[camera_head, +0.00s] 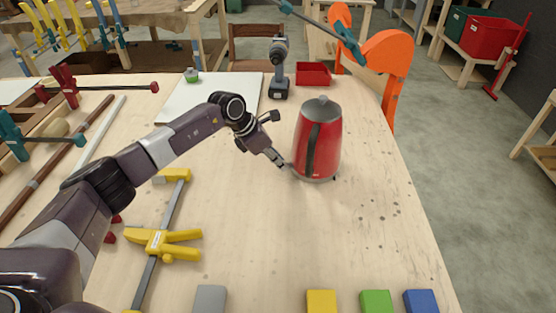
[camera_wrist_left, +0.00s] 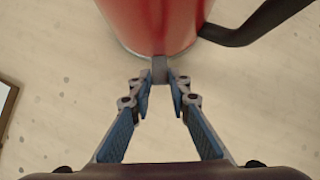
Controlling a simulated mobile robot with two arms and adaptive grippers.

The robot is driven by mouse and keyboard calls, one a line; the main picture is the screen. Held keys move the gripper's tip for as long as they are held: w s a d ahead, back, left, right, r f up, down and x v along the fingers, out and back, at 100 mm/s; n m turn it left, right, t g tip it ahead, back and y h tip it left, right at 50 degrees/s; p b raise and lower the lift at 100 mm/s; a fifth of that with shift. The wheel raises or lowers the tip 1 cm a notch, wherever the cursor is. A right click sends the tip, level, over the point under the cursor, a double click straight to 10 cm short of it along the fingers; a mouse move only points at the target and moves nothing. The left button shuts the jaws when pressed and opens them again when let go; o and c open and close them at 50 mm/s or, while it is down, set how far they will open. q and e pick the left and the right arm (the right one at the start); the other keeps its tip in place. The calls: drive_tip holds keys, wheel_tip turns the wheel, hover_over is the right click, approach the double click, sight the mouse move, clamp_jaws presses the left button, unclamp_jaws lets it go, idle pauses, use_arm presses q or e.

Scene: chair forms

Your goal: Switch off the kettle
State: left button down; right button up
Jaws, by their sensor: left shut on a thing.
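A red kettle (camera_head: 329,145) with a grey lid and a dark handle stands upright on the wooden table (camera_head: 240,235). Its red lower body and part of the dark handle (camera_wrist_left: 255,24) fill the top of the left wrist view. A small grey tab (camera_wrist_left: 160,68) sticks out at the kettle's base. My left gripper (camera_head: 284,164) is low at the kettle's left side. In the wrist view its two blue-padded fingers (camera_wrist_left: 160,85) are shut on the grey tab, one on each side. My right gripper is not in view.
A drill (camera_head: 279,68) and a red tray (camera_head: 313,73) stand behind the kettle. A yellow-handled clamp (camera_head: 165,243) lies at the left. Coloured blocks, among them a yellow one (camera_head: 321,301), line the front edge. The table right of the kettle is clear.

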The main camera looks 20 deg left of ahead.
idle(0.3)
use_arm(q)
drive_tip(key=c, duration=1.8)
unclamp_jaws()
drive_tip(key=v, duration=1.2)
